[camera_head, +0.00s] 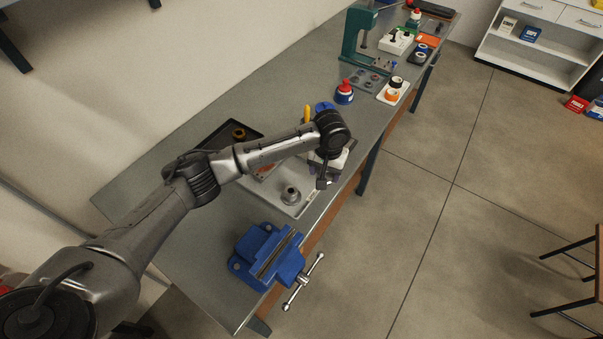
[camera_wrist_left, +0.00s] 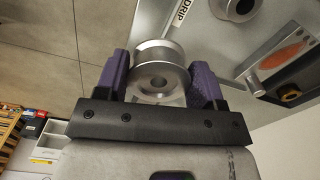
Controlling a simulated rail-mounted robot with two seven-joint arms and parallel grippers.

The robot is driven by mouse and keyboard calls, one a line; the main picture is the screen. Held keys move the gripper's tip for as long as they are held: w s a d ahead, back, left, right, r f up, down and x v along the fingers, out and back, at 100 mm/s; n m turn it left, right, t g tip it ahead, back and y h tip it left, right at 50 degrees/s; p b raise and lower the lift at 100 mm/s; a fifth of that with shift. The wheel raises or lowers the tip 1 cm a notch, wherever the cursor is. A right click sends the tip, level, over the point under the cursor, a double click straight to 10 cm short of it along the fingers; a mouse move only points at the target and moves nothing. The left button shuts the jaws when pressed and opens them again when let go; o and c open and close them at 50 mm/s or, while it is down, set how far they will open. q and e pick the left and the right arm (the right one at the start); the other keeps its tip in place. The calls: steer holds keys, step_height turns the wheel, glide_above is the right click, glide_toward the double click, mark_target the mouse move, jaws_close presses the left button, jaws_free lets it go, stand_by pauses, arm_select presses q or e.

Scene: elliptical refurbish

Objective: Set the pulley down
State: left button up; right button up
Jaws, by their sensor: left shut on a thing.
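My left gripper (camera_head: 325,176) is over the workbench, beside a light grey tray (camera_head: 301,212). In the left wrist view its purple fingers (camera_wrist_left: 162,72) are shut on a silver grooved pulley (camera_wrist_left: 160,50) with a central bore. The pulley is hidden in the head view. A similar metal part with a hub (camera_head: 291,195) stands in the grey tray; it also shows at the top of the left wrist view (camera_wrist_left: 240,8). The tray's wall bears a label reading DRIP (camera_wrist_left: 181,12). My right gripper is out of view.
A blue vise (camera_head: 268,256) stands at the near bench end. A black tray (camera_head: 213,142) with a brown ring (camera_head: 238,134) lies behind the arm. A blue bottle with a red cap (camera_head: 344,93) and a green press (camera_head: 353,42) stand farther along.

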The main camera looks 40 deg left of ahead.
arm_select(q)
glide_above(307, 179)
step_height(307, 179, down, 4)
steer(key=shift+f+b, duration=0.2)
steer(key=shift+b, duration=0.2)
steer(key=shift+f+b, duration=0.4)
steer(key=shift+f, duration=1.55)
steer(key=shift+f, duration=0.15)
steer(key=o, duration=1)
step_height(307, 179, up, 12)
steer(key=shift+r+p, duration=0.15)
steer(key=shift+p, duration=0.75)
